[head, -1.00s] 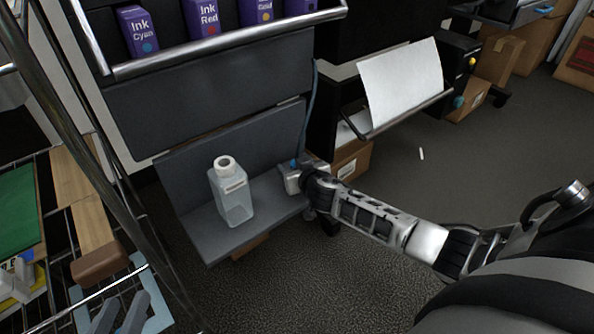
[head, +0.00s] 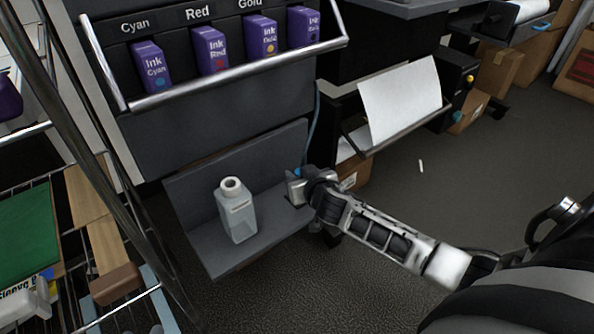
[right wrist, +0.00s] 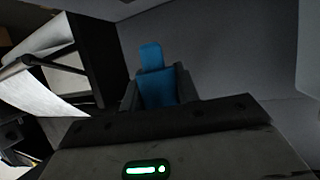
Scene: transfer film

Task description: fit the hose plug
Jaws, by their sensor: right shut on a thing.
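My right gripper (head: 296,186) is at the right end of the grey shelf (head: 228,258), low on the dark machine. In the right wrist view, its fingers (right wrist: 158,90) are shut on the blue hose plug (right wrist: 152,62). A little of the blue plug (head: 297,172) shows above the gripper in the head view. The thin blue-grey hose (head: 312,130) hangs down the machine's right edge towards it. A socket for the plug cannot be made out. My left gripper is in neither view.
A translucent bottle (head: 239,219) with a white neck stands on the shelf, left of my right gripper. Several purple ink boxes (head: 211,50) stand in the rack above. A paper tray with a white sheet (head: 400,95) juts out at right. A wire cart (head: 75,262) stands at left.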

